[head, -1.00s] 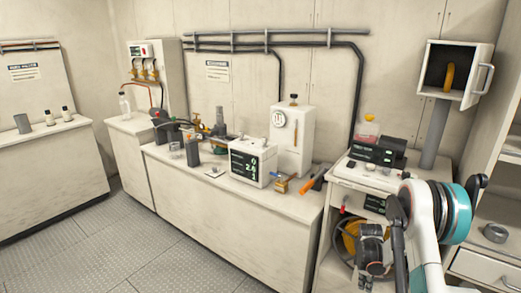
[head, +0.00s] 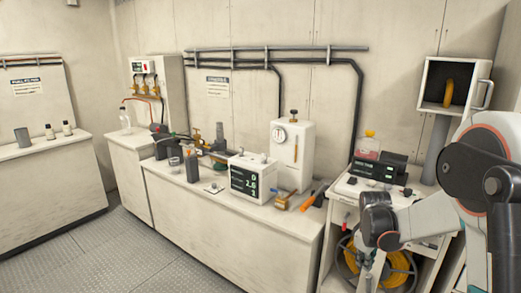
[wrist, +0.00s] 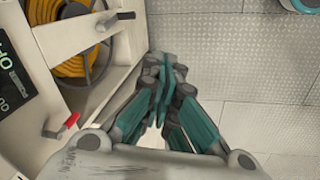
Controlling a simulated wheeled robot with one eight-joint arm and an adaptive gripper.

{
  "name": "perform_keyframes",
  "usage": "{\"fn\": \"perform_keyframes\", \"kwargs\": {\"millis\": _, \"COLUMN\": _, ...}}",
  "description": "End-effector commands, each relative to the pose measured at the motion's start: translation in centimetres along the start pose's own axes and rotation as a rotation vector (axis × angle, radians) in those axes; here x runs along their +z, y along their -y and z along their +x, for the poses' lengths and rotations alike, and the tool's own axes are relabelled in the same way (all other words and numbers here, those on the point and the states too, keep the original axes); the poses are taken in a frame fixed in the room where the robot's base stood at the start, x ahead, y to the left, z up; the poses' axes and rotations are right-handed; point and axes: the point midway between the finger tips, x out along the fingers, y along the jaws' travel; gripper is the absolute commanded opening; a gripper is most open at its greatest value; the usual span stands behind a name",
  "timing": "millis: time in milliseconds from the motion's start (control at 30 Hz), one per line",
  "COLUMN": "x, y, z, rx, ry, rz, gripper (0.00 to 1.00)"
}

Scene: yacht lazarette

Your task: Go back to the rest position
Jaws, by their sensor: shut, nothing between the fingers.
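My gripper (wrist: 163,80) shows in the wrist view with its teal and grey fingers drawn together and nothing between them. It hangs over the grey patterned floor (wrist: 230,60), to the right of a white cabinet with a yellow hose reel (wrist: 70,45). In the head view my arm stands at the right, bent in front of the same cabinet.
A white counter (head: 225,222) with instruments runs along the back wall. The hose reel (head: 398,272) sits in the cabinet right beside my arm. A red-handled valve (wrist: 62,126) and a black crank handle (wrist: 117,18) stick out from the cabinet. The floor (head: 120,255) at the left is clear.

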Motion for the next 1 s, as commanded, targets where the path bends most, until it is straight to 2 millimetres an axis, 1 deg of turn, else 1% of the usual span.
{"fn": "perform_keyframes", "kwargs": {"millis": 33, "x": 0.2, "y": 0.8, "z": -2.0, "rx": 0.008, "ry": -0.014, "rz": 0.021, "gripper": 0.00}}
{"fn": "perform_keyframes", "kwargs": {"millis": 200, "x": 0.8, "y": 3.1, "z": -7.3, "rx": 0.036, "ry": -0.068, "rz": 0.103, "gripper": 0.00}}
{"fn": "perform_keyframes", "kwargs": {"millis": 367, "x": 2.0, "y": 5.6, "z": -11.8, "rx": 0.057, "ry": -0.121, "rz": 0.182, "gripper": 0.00}}
{"fn": "perform_keyframes", "kwargs": {"millis": 500, "x": 3.2, "y": 8.1, "z": -15.0, "rx": 0.069, "ry": -0.169, "rz": 0.250, "gripper": 0.00}}
{"fn": "perform_keyframes", "kwargs": {"millis": 700, "x": 5.5, "y": 11.9, "z": -18.7, "rx": 0.079, "ry": -0.241, "rz": 0.349, "gripper": 0.00}}
{"fn": "perform_keyframes", "kwargs": {"millis": 833, "x": 7.1, "y": 14.4, "z": -20.4, "rx": 0.082, "ry": -0.290, "rz": 0.412, "gripper": 0.00}}
{"fn": "perform_keyframes", "kwargs": {"millis": 1000, "x": 9.3, "y": 17.7, "z": -21.9, "rx": 0.077, "ry": -0.354, "rz": 0.496, "gripper": 0.00}}
